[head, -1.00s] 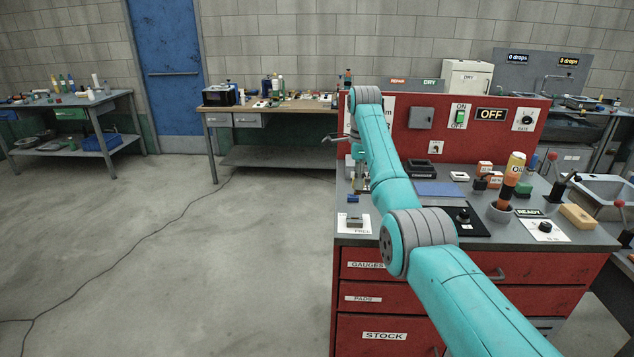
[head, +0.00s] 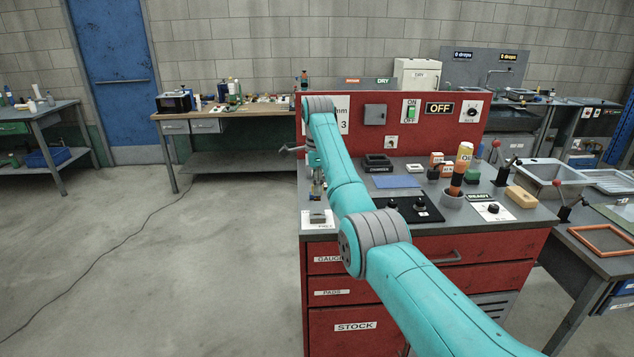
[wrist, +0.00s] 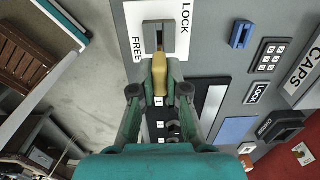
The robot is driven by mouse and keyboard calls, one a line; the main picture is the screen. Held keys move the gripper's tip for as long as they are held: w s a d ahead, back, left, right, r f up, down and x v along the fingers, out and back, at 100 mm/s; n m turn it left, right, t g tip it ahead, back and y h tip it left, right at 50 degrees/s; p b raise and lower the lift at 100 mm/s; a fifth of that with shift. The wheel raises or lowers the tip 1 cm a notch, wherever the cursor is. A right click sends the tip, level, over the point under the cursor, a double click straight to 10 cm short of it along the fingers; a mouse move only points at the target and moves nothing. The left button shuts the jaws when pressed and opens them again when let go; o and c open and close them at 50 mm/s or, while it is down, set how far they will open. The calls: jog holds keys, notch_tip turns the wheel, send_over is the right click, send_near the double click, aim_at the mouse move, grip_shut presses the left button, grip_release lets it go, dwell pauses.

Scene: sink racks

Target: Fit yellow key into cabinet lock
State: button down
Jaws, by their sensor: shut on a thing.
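In the wrist view my gripper (wrist: 159,88) is shut on a yellow, block-like piece (wrist: 159,73). I cannot tell whether it is the key or a lever's handle. Its far end meets or overlaps a grey slotted fixture (wrist: 149,27) on a white plate (wrist: 183,50) marked LOCK and FREE; whether they touch is unclear. In the head view my gripper (head: 316,187) points down over the bench's left end, just behind that plate (head: 318,226). A grey box (head: 375,114) is on the red back panel. No lock marked as the cabinet's is clear.
The bench (head: 345,202) carries a blue mat (head: 397,181), a black charger (head: 378,163), a cup (head: 452,199) with an orange-handled tool, and a yellow block (head: 521,197). The wrist view shows a keypad (wrist: 271,57) and a small blue block (wrist: 241,35). Open floor (head: 200,270) lies left.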

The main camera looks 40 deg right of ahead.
aim_at(317, 198)
jog(key=shift+f, duration=1.85)
jog(key=shift+f, duration=1.25)
jog(key=c, duration=1.1)
grip_release()
notch_tip(317, 198, up, 7)
jog(key=shift+r, duration=0.2)
